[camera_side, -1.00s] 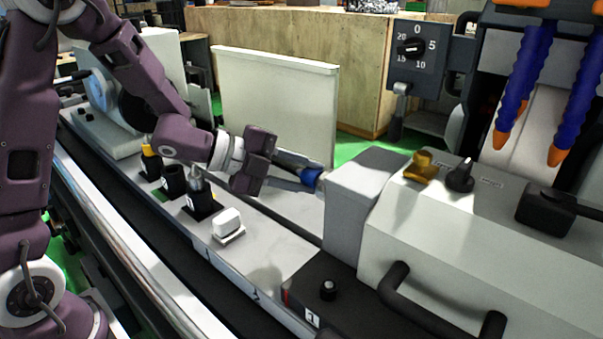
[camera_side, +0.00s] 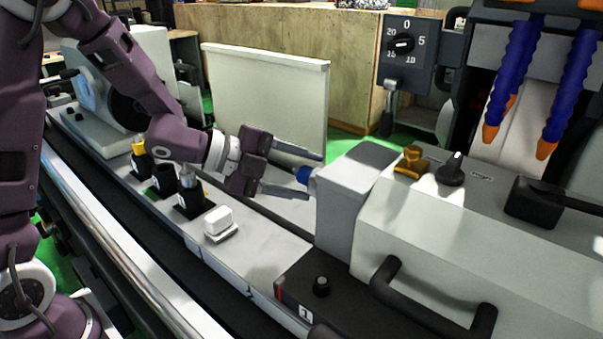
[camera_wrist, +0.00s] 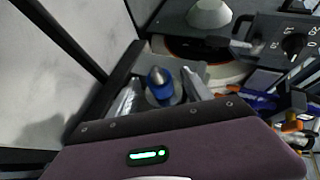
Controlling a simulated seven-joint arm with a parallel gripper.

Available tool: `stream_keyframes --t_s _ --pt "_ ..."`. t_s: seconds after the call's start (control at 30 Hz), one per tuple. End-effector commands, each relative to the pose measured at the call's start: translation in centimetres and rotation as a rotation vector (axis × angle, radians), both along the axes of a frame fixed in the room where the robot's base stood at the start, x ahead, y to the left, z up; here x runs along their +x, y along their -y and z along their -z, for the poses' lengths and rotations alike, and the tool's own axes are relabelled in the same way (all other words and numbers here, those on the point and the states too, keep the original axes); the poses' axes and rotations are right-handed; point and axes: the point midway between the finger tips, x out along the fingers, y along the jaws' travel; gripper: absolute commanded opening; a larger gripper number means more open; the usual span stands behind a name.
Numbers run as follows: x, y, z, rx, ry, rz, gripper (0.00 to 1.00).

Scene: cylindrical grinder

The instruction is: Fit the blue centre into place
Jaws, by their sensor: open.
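The blue centre (camera_side: 303,174) sits at the left face of the grey tailstock block (camera_side: 345,195), its blue collar against or very near that face. How deep it sits cannot be told. In the wrist view the centre (camera_wrist: 160,84) shows a blue collar and a pointed metal tip facing the camera. My gripper (camera_side: 313,175) is open, with one finger on each side of the centre. In the wrist view the fingers of my gripper (camera_wrist: 157,96) stand apart from the collar, with visible gaps.
Yellow-topped, black and metal-tipped holders (camera_side: 190,195) stand on the bed below my wrist. A white block (camera_side: 218,220) lies nearer the front. A pale upright panel (camera_side: 268,100) stands behind my gripper.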

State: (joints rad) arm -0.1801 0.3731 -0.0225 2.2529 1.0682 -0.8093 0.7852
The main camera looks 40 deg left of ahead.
Motion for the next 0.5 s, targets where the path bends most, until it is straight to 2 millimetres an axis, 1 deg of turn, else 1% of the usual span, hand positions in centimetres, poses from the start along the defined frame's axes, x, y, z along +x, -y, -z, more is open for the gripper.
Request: stream_keyframes --t_s 0.07,0.3,0.4,0.5 --pt "-0.6 -0.5 -0.5 0.0 0.004 -0.002 0.57" --pt "-4.1 -3.1 -2.6 0.0 0.006 -0.002 0.57" --pt "-4.9 -3.6 -3.0 -0.001 0.004 -0.001 0.57" --pt "-5.2 -3.7 -3.0 0.0 0.002 0.0 0.57"
